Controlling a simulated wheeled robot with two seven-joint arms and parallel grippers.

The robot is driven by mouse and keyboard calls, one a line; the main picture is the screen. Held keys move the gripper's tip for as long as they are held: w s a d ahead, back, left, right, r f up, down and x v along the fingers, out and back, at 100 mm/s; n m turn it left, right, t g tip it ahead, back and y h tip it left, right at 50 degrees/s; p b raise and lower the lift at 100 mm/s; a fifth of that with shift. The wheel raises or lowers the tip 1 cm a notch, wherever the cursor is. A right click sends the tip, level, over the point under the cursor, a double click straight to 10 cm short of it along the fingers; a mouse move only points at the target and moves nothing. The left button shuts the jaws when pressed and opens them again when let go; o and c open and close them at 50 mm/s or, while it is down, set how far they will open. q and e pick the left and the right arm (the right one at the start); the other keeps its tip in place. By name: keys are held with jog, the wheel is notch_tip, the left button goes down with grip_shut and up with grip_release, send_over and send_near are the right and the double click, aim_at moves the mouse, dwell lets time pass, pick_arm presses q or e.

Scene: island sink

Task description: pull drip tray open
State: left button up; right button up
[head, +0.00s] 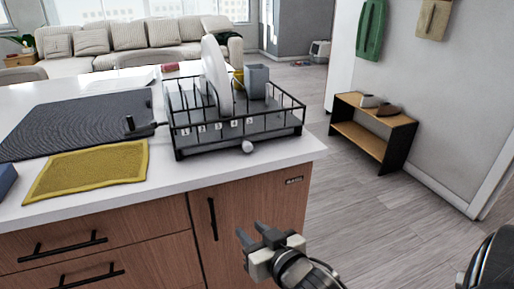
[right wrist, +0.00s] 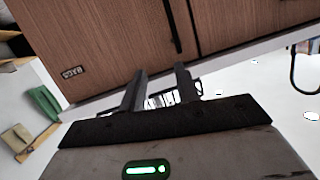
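A black wire dish rack (head: 290,115) stands on the white counter near its right corner. A grey tray-like base (head: 262,125) shows under its wires, and I take it for the drip tray; it looks pushed in. A small pale round knob (head: 247,147) is at the rack's front lower edge. My right gripper (head: 257,236) is open and empty, in front of the cabinet door, below and apart from the rack. In the right wrist view its fingers (right wrist: 160,88) are apart, with part of the rack (right wrist: 160,100) beyond. My left gripper is out of view.
The rack holds a white plate (head: 216,78) and a grey cup (head: 256,80). A yellow mat (head: 88,172) and a dark ribbed mat (head: 75,125) lie to the left. The wooden cabinet (head: 235,210) has black handles. Open floor (head: 350,200) lies right of the island.

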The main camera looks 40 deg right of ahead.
aim_at(249, 149)
jog(key=w+d+r+m+t+h, duration=0.2)
jog(key=d+r+m+t+h, duration=0.1)
jog(key=d+r, duration=0.5)
jog(key=x, duration=0.9)
jog(key=a+x, duration=0.1)
jog(key=x, duration=0.3)
jog(key=shift+w+r, duration=0.15)
jog(key=shift+w, duration=0.35)
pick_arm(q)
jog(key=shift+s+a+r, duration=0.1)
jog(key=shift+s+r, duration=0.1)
pick_arm(e)
jog(key=shift+x, duration=0.75)
jog(key=shift+c, duration=0.3)
